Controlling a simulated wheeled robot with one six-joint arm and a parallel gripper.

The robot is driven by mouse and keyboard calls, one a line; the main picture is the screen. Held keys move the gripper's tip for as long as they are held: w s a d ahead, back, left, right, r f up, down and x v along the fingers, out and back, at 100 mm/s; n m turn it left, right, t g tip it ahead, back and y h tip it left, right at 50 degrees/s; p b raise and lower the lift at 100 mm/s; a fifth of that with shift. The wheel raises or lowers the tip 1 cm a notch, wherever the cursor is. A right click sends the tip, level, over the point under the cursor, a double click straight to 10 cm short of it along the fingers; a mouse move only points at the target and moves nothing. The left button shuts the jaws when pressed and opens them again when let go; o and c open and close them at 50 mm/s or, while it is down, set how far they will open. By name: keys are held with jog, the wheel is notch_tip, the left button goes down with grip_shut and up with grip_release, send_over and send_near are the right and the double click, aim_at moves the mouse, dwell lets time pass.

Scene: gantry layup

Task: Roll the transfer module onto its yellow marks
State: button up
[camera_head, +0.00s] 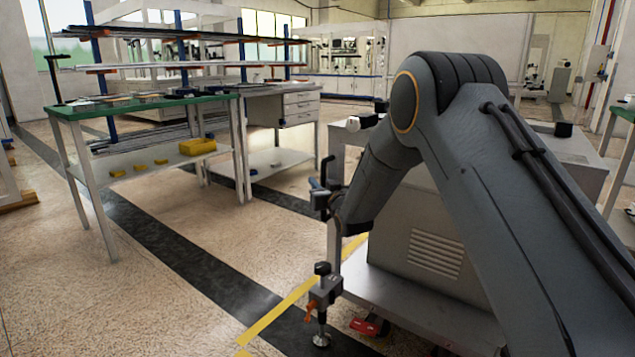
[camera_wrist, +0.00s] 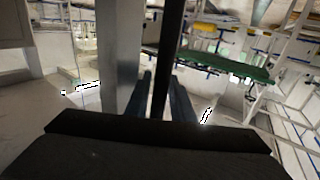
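The transfer module (camera_head: 432,246) is a grey cabinet with a louvred vent on a low wheeled base (camera_head: 400,312). My arm hides much of it. A red caster part (camera_head: 369,327) shows under its front, beside an upright foot clamp (camera_head: 322,300) with an orange lever. Yellow marks (camera_head: 277,316) lie on the floor at its left side. My gripper (camera_head: 326,192) is at the upright post on the module's left side. In the wrist view, my gripper's two fingers (camera_wrist: 161,85) stand on either side of a dark upright bar (camera_wrist: 168,55); I cannot tell whether they press on it.
A green-topped bench (camera_head: 140,103) with shelves and a yellow bin (camera_head: 197,146) stands at left. A drawer cabinet (camera_head: 300,104) is behind it. A dark strip (camera_head: 190,262) crosses the floor. The floor at front left is clear. Another green-topped table (camera_head: 622,112) is at right.

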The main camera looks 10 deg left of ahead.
jog(key=p+v, duration=0.2)
jog(key=v, duration=0.5)
jog(key=shift+a, duration=0.1)
